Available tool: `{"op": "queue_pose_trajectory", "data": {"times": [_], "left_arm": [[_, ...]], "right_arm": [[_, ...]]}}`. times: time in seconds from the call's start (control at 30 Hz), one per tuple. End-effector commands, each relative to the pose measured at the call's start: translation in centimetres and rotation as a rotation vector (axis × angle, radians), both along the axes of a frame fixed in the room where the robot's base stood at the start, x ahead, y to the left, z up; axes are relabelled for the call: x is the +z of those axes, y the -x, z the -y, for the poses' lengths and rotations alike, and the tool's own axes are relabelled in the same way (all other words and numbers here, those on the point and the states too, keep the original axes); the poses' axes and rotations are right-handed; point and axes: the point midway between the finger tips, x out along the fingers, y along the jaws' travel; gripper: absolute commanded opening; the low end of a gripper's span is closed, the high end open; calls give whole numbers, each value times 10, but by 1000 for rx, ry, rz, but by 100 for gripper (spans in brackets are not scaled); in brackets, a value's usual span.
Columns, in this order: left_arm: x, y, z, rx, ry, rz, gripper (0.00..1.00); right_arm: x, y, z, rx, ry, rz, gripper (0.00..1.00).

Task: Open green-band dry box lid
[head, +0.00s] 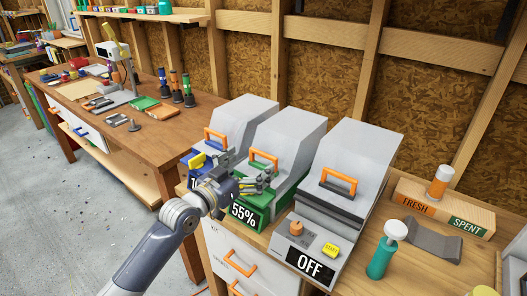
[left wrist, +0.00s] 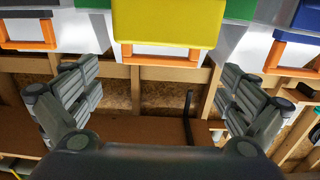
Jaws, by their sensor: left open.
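The green-band dry box (head: 283,145) is the middle of three pale grey boxes on the bench in the head view. Its green front carries a "55%" label (head: 243,214). Its sloped lid looks closed, with an orange handle (head: 265,158) low on the front. My left gripper (head: 262,183) is just in front of this box, below the handle, and covers part of the green front. In the left wrist view its fingers (left wrist: 160,95) are spread wide with nothing held between them. Whether a finger touches the box is not clear. My right gripper is not in view.
A blue-band box (head: 235,120) stands left and an "OFF" box (head: 352,160) right, close beside it. A teal bottle (head: 383,258), grey cradle (head: 432,240) and FRESH/SPENT block (head: 440,207) occupy the right bench. The wrist view shows a yellow panel (left wrist: 168,22) with an orange handle.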

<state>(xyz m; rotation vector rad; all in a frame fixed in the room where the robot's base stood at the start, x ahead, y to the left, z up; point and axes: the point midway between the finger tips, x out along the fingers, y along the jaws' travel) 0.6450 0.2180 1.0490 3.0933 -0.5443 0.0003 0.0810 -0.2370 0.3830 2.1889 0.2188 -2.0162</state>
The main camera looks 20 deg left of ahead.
Motion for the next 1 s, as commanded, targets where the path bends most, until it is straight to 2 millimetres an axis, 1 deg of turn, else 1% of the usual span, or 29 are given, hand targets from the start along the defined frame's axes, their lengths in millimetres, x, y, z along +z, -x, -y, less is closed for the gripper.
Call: {"op": "queue_pose_trajectory", "data": {"times": [0.03,0.1,0.3,0.47,0.7,0.73,0.77,0.8,0.87,0.9,0.97,1.0], "left_arm": [[3,-11,3,1,2,2,99],[3,-22,8,0,4,2,99],[1,-44,16,1,1,0,99],[0,-51,19,0,-2,1,99],[-1,-52,19,0,-1,0,99],[-1,-52,19,0,-1,0,97],[-1,-52,19,0,-1,0,90],[-1,-52,19,0,-1,0,81],[0,-52,19,1,-1,0,67],[0,-52,19,1,-1,0,58],[-1,-52,19,1,-1,-1,45],[-1,-52,19,1,-1,-1,36]], "right_arm": [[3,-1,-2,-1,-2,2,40],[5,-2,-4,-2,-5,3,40],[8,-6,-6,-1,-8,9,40],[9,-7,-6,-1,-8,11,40],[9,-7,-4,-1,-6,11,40],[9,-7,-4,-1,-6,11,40],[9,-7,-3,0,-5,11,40],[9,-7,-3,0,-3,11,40],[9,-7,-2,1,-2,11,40],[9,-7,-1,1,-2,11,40],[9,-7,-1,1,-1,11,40],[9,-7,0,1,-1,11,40]]}}
